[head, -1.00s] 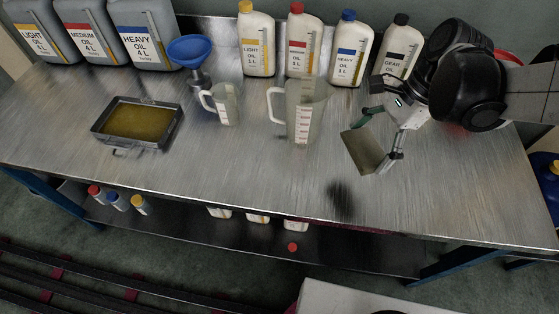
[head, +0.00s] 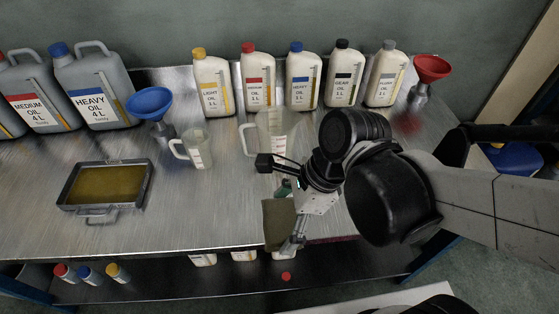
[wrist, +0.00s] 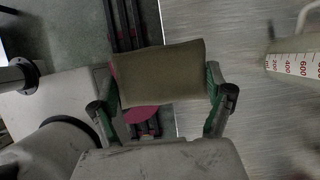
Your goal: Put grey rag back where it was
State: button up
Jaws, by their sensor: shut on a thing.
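My gripper (head: 288,212) is shut on the rag (head: 277,222), a flat olive-grey block. In the head view it hangs at the front edge of the metal table (head: 215,220), below the large measuring jug. In the wrist view the rag (wrist: 160,72) spans between the two green-padded fingers. Behind it show the table edge, the floor and dark rails, so it is held above or just past the front edge. The exact height is hard to tell.
A large clear jug (head: 275,130) stands just behind my gripper and a small jug (head: 196,150) left of it. An oil tray (head: 105,187) lies at the left. Several oil bottles line the back. A blue funnel (head: 150,103) and red funnel (head: 431,70) stand there. A red smear (head: 408,122) marks the right.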

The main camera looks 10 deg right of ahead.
jog(key=w+d+f+b, duration=0.1)
jog(key=w+f, duration=0.1)
jog(key=w, duration=0.1)
jog(key=w+d+f+b, duration=0.1)
jog(key=w+f, duration=0.1)
jog(key=w, duration=0.2)
jog(key=w+d+f+b, duration=0.1)
jog(key=w+f, duration=0.1)
jog(key=w, duration=0.1)
jog(key=shift+w+d+f, duration=0.25)
jog(key=shift+d+f, duration=0.05)
jog(key=shift+f, duration=0.05)
jog(key=shift+f+b, duration=0.7)
jog(key=shift+f, duration=1.25)
jog(key=shift+f, duration=0.1)
jog(key=o, duration=0.6)
jog(key=shift+f, duration=0.1)
jog(key=o, duration=0.3)
jog(key=shift+o, duration=0.2)
